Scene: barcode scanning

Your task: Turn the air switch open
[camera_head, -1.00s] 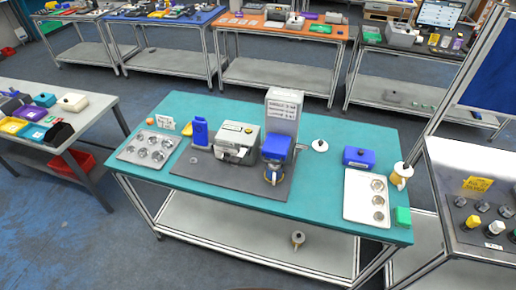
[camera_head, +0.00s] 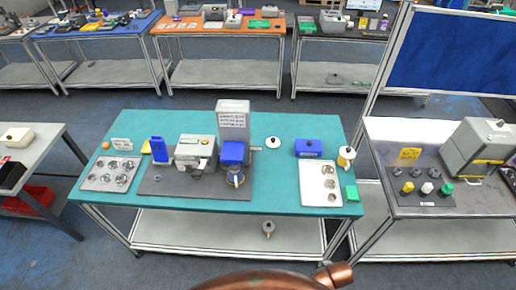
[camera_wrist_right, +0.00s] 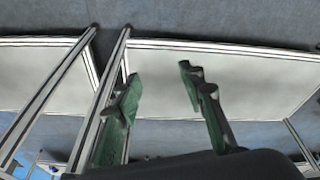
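I cannot tell for sure which part is the air switch. On the teal table, a grey machine (camera_head: 196,150) and a blue-topped device (camera_head: 233,155) stand on a dark mat. On the right-hand table, a dark panel (camera_head: 424,203) carries yellow, white and green knobs and several grey ones. A grey box-shaped machine (camera_head: 478,147) stands beside it. My right gripper (camera_wrist_right: 160,84) shows in the right wrist view, its green-padded fingers spread apart and empty, with shelves and floor beyond. My left gripper is in neither view.
The teal table (camera_head: 285,200) also holds a left metal tray (camera_head: 86,183), a white tray (camera_head: 311,193), a blue box (camera_head: 309,147) and a yellow-white bottle (camera_head: 346,157). A blue partition (camera_head: 450,50) stands behind the right table. Floor is clear in front.

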